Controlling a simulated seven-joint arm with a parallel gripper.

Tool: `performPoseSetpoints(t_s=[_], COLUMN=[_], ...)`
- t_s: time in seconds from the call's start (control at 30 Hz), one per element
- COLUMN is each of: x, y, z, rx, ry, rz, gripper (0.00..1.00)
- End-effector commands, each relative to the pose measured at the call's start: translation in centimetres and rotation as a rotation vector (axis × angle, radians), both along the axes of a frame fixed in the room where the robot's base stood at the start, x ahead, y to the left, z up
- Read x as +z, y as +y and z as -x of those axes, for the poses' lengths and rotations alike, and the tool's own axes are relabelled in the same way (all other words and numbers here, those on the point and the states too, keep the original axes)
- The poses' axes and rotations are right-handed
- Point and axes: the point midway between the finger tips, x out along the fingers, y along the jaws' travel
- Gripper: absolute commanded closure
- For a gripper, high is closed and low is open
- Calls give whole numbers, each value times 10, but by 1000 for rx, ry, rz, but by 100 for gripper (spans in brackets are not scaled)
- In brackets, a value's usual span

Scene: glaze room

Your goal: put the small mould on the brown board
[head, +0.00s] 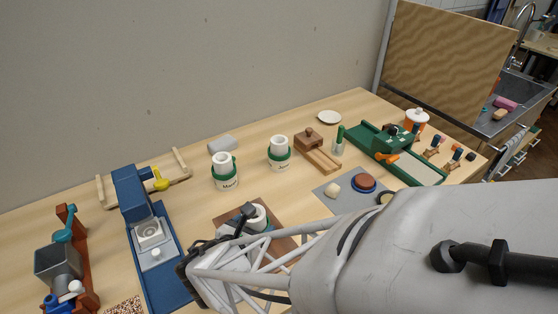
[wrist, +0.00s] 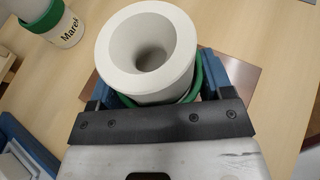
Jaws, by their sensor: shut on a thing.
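My gripper (head: 246,218) is shut on a white mould (head: 258,216), a round hollow piece with a green band that shows in the wrist view (wrist: 150,48). The mould looks upright, its open top facing the wrist camera. The brown board (head: 228,213) lies flat under the mould and gripper; a strip of it shows behind the mould in the wrist view (wrist: 241,76). My arm hides much of the board in the head view. I cannot tell whether the mould touches the board. Two similar white moulds with green bands stand behind, one left (head: 225,172), one right (head: 279,153).
A blue machine (head: 150,235) stands close left of the board. A grey mat (head: 336,203) with a brown disc (head: 363,182) and a pale lump lies to the right. A wooden block on a slatted base (head: 315,145) stands behind. Bare table lies between the moulds and the board.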

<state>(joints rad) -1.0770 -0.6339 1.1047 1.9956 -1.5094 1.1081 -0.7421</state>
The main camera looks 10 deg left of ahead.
Motion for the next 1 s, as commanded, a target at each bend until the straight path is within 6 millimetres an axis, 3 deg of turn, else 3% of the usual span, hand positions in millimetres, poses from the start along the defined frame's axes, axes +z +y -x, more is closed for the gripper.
performPoseSetpoints(t_s=[0.43,0.47,0.6,1.0], x=[-3,-3,-3,-2], y=[0,0,0,0], z=[0,0,0,0], rx=[0,0,0,0], ry=[0,0,0,0], rz=[0,0,0,-1], gripper=[60,24,2,1])
